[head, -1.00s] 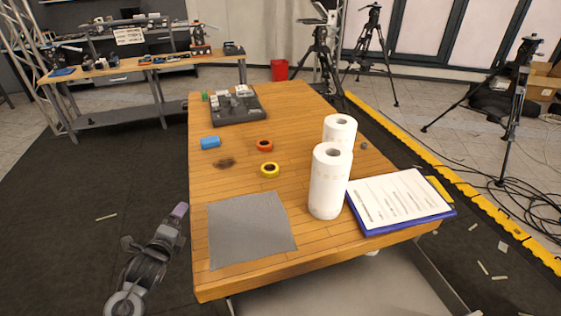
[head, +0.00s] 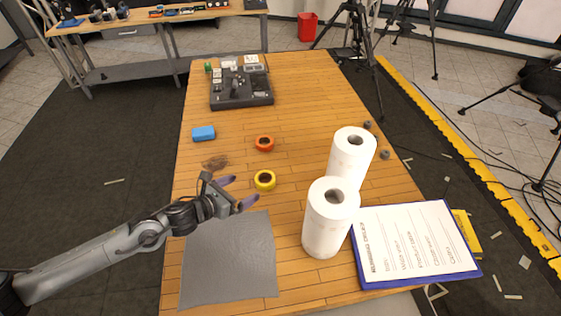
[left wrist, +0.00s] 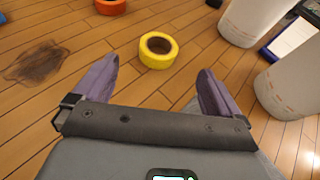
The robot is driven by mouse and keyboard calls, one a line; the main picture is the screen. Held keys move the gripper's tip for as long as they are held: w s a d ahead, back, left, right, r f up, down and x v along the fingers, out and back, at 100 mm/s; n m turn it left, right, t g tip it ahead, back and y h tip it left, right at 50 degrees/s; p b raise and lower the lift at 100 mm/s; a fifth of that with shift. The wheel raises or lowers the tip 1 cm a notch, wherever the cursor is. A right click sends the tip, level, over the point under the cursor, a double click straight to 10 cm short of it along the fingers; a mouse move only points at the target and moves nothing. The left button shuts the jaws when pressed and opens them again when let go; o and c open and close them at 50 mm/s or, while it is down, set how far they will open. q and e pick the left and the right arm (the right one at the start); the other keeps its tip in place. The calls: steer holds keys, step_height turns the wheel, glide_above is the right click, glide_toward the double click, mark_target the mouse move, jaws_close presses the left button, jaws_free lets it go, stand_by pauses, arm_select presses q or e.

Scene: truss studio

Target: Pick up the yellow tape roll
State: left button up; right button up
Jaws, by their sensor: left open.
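The yellow tape roll (head: 265,180) lies flat on the wooden table, near its middle. It also shows in the left wrist view (left wrist: 158,50), just beyond my fingertips and between their lines. My left gripper (head: 240,192) is open and empty above the table, a little to the left of the roll and apart from it. Its two purple fingers (left wrist: 158,78) are spread wide in the left wrist view. My right gripper does not show.
An orange tape roll (head: 264,144) lies behind the yellow one. Two white paper towel rolls (head: 330,218) stand to the right, beside a clipboard (head: 415,240). A grey cloth (head: 228,265) lies in front. A blue block (head: 203,133) and a dark stain (head: 215,162) are at left.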

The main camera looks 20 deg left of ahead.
mark_target(270, 176)
arm_select(q)
steer(key=x, duration=0.4)
steer(key=shift+s+d+f, duration=0.15)
steer(key=shift+s+f, duration=0.05)
steer(key=shift+f, duration=0.1)
steer(key=shift+x, duration=3.25)
steer(key=shift+f, duration=0.1)
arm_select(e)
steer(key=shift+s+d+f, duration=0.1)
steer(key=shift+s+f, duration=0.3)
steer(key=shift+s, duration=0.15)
arm_select(q)
steer(key=c, duration=1.1)
steer(key=shift+c, duration=0.2)
